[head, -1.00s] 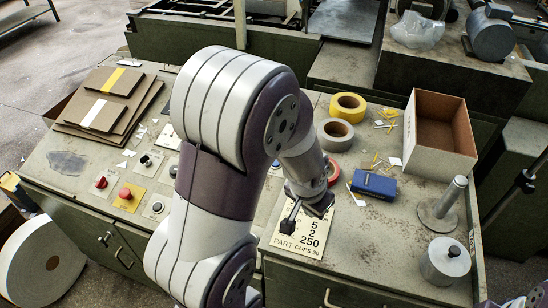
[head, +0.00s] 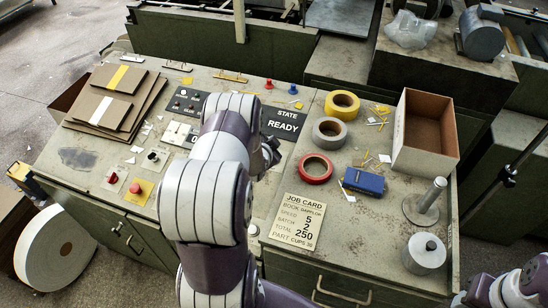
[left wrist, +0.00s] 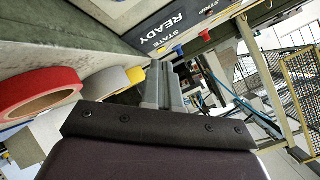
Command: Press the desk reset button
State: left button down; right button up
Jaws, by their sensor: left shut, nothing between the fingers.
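On the left of the desk (head: 205,84), in the head view, are several controls. A red mushroom button (head: 135,188) sits on a yellow plate, a smaller red button (head: 113,178) is left of it, and a black knob (head: 153,156) is behind. I cannot read which is the reset button. My left gripper (head: 269,153) is beside the READY state display (head: 284,123), partly hidden by my arm, right of these buttons and apart from them. Its fingers are shut and empty in the left wrist view (left wrist: 163,84). My arm hides the desk's middle front. My right gripper is out of view.
Red (head: 315,168), grey (head: 331,132) and yellow (head: 342,103) tape rolls, a blue box (head: 363,181) and a job card (head: 297,222) lie on the right. Cardboard sheets (head: 97,108) lie at left.

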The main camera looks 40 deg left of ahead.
pick_arm(q)
jog(key=f+b, duration=0.2)
jog(key=w+f+b, duration=0.1)
jog(key=f+b, duration=0.1)
jog(key=f, duration=0.1)
jog(key=f+b, duration=0.2)
jog(key=shift+w+a+f+b, duration=0.25)
jog(key=shift+w+f+b, duration=0.05)
jog(key=shift+b, duration=0.1)
jog(key=shift+w+a+f+b, duration=0.1)
jog(key=shift+w+f+b, duration=0.1)
jog(key=shift+f+b, duration=0.3)
jog(key=shift+r, duration=0.1)
dwell(1.0)
jog(key=shift+w+f+b, duration=0.1)
jog(key=shift+f+b, duration=0.35)
jog(key=shift+w+f+b, duration=0.1)
jog(key=shift+f+b, duration=0.3)
jog(key=shift+b, duration=0.1)
dwell(0.5)
jog(key=shift+r, duration=0.15)
jog(key=shift+s+r+p, duration=0.2)
jog(key=shift+r+p, duration=0.5)
jog(key=shift+p, duration=0.05)
